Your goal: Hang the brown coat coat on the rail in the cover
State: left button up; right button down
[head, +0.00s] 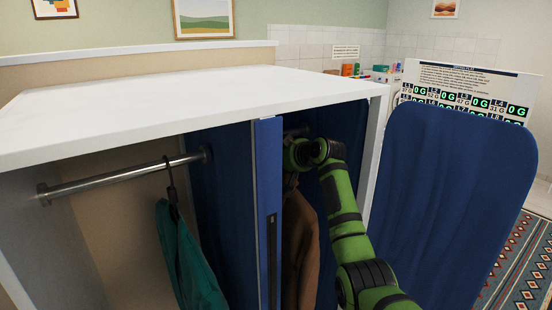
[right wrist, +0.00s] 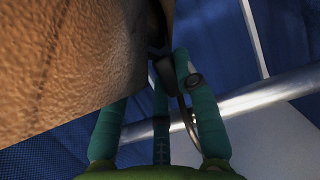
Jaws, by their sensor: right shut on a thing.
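The brown coat (head: 301,250) hangs inside the right, blue-lined compartment of the wardrobe, partly hidden by the blue upright and my right arm. It fills the upper left of the right wrist view (right wrist: 75,60). My right gripper (right wrist: 168,75), with teal fingers, is shut on the coat's dark hanger (right wrist: 164,72). The hanger's thin hook (right wrist: 187,118) shows close to the metal rail (right wrist: 245,102); I cannot tell whether it is over the rail. The blue cover lining (head: 345,120) surrounds that compartment. In the head view my right gripper is mostly hidden by its own wrist. My left gripper is out of view.
A teal coat (head: 185,260) hangs on the left compartment's rail (head: 110,182). The blue upright (head: 268,200) stands close left of my right arm. The white top (head: 190,100) is overhead. A large blue panel (head: 450,200) stands to the right.

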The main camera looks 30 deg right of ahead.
jog(key=shift+r, duration=0.15)
jog(key=shift+f+b, duration=0.8)
jog(key=shift+f, duration=0.5)
jog(key=shift+f, duration=0.55)
jog(key=c, duration=0.9)
grip_release()
jog(key=shift+s, duration=0.1)
jog(key=shift+o, duration=0.2)
jog(key=v, duration=1.2)
jog(key=shift+s+a, duration=0.1)
